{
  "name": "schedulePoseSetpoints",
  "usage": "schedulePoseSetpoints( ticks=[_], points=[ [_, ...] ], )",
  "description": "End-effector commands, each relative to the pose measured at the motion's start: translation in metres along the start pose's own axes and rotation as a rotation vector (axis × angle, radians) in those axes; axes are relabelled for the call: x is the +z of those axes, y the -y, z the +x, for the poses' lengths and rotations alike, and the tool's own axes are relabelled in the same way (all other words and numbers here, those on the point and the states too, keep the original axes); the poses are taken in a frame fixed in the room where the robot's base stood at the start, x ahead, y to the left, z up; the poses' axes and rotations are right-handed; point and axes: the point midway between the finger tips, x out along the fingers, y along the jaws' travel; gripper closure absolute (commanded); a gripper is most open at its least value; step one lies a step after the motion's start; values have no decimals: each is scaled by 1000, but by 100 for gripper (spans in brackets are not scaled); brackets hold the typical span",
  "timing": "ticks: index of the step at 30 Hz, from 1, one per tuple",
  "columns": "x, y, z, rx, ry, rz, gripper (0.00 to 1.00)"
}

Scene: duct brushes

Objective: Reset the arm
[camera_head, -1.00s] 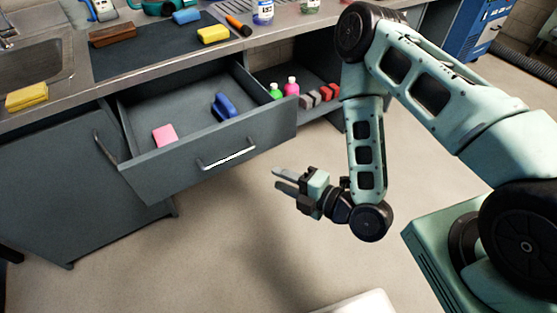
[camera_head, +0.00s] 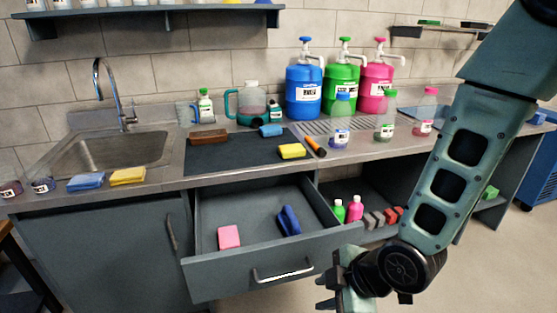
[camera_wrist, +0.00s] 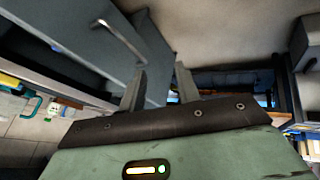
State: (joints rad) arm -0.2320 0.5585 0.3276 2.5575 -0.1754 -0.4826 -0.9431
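My pale green arm (camera_head: 470,150) comes down on the right side of the head view, with its dark joint bent low near the drawer. My gripper (camera_head: 323,294) is at the bottom edge of the head view, just right of the open drawer's front and partly cut off. In the wrist view my gripper (camera_wrist: 159,88) has its two fingers apart with nothing between them. The open drawer (camera_head: 225,283) holds a pink sponge (camera_head: 229,237) and a blue brush (camera_head: 289,221). The drawer's handle shows beyond the fingers in the wrist view (camera_wrist: 122,38).
The counter holds a sink (camera_head: 110,155), a dark mat (camera_head: 235,155), a yellow sponge (camera_head: 292,151), and blue (camera_head: 304,92), green (camera_head: 341,90) and pink (camera_head: 376,88) pump jugs. A shelf right of the drawer holds small bottles (camera_head: 355,208) and blocks. Floor is clear at lower right.

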Motion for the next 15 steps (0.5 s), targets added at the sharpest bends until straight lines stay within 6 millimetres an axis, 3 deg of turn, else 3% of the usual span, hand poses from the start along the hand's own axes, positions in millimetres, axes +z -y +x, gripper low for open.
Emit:
schedulePoseSetpoints(
  ticks=[1,5,12,15],
  points=[
    [-8,-2,-19,-17,41,64,68],
    [-17,9,-64,-76,176,292,68],
    [-32,47,-152,-124,410,694,68],
    [-35,62,-177,-130,479,807,68]
  ],
)
